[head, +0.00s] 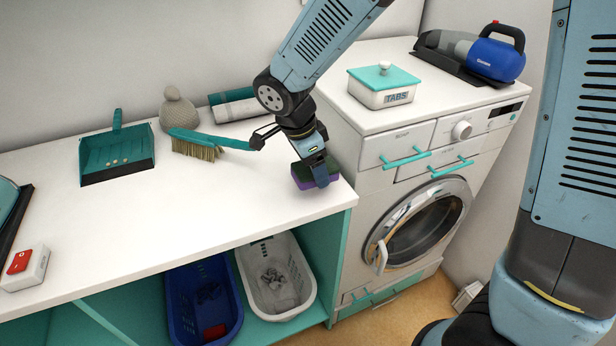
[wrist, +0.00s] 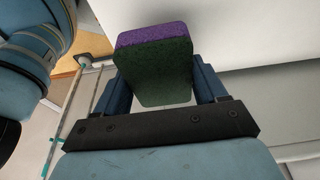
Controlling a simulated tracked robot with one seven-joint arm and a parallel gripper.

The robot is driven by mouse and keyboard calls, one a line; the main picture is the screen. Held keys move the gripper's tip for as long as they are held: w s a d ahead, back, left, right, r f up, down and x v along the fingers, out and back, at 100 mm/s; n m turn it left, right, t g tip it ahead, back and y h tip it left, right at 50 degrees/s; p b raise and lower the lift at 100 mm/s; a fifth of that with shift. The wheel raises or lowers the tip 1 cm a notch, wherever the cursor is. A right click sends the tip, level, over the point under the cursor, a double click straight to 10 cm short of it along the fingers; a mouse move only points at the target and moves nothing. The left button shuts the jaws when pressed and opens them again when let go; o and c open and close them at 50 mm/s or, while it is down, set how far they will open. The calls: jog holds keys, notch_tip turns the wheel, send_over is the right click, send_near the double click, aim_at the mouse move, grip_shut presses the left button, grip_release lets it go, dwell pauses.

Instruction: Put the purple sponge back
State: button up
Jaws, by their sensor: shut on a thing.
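The purple sponge (head: 301,182) has a dark green side and a purple side. It is at the right end of the white counter (head: 230,209), near the front corner. My gripper (head: 317,172) points down and is shut on the sponge. In the wrist view the sponge (wrist: 155,65) sits between the two blue fingers of my gripper (wrist: 162,92), green face toward the camera and purple along the far edge. Whether the sponge touches the counter or is just above it, I cannot tell.
A teal brush (head: 205,142), a dustpan (head: 117,155), a grey knitted object (head: 178,110) and a rolled towel (head: 233,104) lie on the counter. A blue basket (head: 203,300) and white basket (head: 275,277) stand below. The washing machine (head: 420,150) carries a TABS box (head: 382,86) and handheld vacuum (head: 495,56).

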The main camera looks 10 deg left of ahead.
jog(key=shift+w+a+f, duration=0.1)
jog(key=shift+w+f, duration=0.1)
jog(key=shift+f, duration=0.05)
jog(key=shift+w+f, duration=0.1)
jog(key=shift+f, duration=1.6)
jog(key=o, duration=0.9)
jog(key=shift+o, duration=0.2)
